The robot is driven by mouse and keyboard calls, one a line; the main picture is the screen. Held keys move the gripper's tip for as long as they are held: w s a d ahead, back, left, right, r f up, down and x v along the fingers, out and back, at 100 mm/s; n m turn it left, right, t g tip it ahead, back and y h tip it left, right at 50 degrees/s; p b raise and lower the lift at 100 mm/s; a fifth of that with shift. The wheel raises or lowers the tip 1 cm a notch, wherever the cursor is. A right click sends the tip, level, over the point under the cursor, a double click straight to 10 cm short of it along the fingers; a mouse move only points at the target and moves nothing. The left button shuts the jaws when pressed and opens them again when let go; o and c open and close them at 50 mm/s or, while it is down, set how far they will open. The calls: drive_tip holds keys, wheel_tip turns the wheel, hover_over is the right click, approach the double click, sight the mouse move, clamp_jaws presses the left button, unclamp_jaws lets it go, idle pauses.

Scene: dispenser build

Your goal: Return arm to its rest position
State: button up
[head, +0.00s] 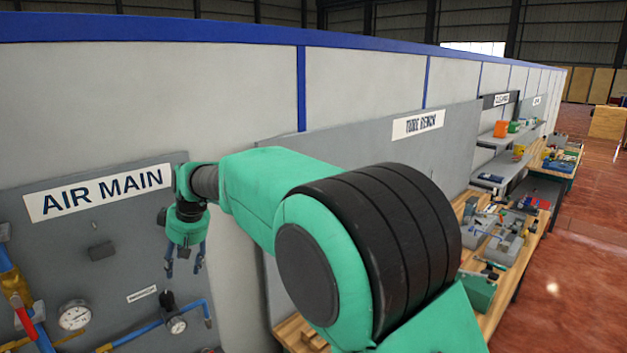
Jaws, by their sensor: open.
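My arm, green with black joints, reaches from the lower right to the left across the head view. My gripper (184,262) hangs at its far end, pointing down, with its two fingers apart and nothing between them. It shows in front of the grey AIR MAIN panel (120,236), to the right of the panel's middle. I cannot tell how far it is from the panel face. The large black joint of my arm hides part of the wall and the bench behind it.
The panel carries a pressure gauge (74,315), a smaller gauge (177,325), a blue pipe (140,333) and a yellow fitting (15,287). A wooden bench (497,308) with parts lies to the right, and shelves stand farther back. The red floor (575,290) at right is clear.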

drive_tip(key=s+d+r+m+t+h+b, duration=0.1)
drive_tip(key=s+d+m+b, duration=0.2)
drive_tip(key=d, duration=0.9)
drive_tip(key=s+d+r+m+b, duration=0.15)
drive_tip(key=s+d, duration=0.35)
drive_tip(key=d, duration=0.8)
drive_tip(key=s+d+r+m+t+h+b, duration=0.15)
drive_tip(key=s+d+b, duration=0.3)
drive_tip(key=d, duration=0.75)
drive_tip(key=s+d+f+m+b, duration=0.3)
drive_tip(key=s+d+f, duration=0.5)
drive_tip(key=s+d, duration=0.2)
drive_tip(key=s+d+f+m+h+b, duration=0.1)
drive_tip(key=s+d+f+m+b, duration=0.2)
drive_tip(key=s+d+f, duration=0.6)
drive_tip(key=s+d+t, duration=0.1)
drive_tip(key=s+d, duration=0.1)
drive_tip(key=s, duration=0.4)
drive_tip(key=shift+s+b, duration=0.15)
drive_tip(key=shift+b, duration=0.25)
